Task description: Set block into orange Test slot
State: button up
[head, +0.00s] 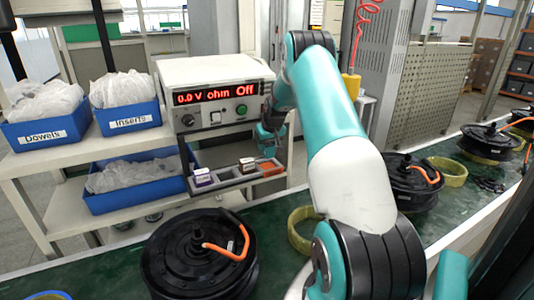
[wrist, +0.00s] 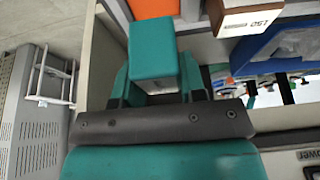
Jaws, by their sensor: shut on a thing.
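My gripper (wrist: 155,80) is shut on a teal block (wrist: 152,48), which sits between the two teal fingers in the wrist view. In the head view my gripper (head: 270,140) hangs in front of the tester's right side, above the right end of a grey slotted tray. I cannot tell the block from the gripper there. The orange Test slot (head: 271,168) is at the tray's right end, below the gripper. In the wrist view an orange patch (wrist: 153,8) shows just beyond the block, apart from it or partly covered; I cannot tell which.
A brown-sided block (head: 247,164) and a purple block (head: 202,177) with pale tops stand in the tray (head: 225,181). The tester (head: 217,88) behind reads "0.0 V ohm Off". Blue bins (head: 128,120) stand at left. Black hub motors (head: 200,255) lie on the green conveyor.

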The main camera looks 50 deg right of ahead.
aim_at(267, 156)
notch_tip(267, 156, down, 4)
jog(key=shift+f+p, duration=0.1)
jog(key=shift+p, duration=0.6)
jog(key=shift+f, duration=0.2)
jog(key=shift+f+b, duration=0.25)
jog(key=shift+b, duration=0.05)
jog(key=o, duration=1)
jog(key=shift+r, duration=0.1)
jog(key=shift+r, duration=0.1)
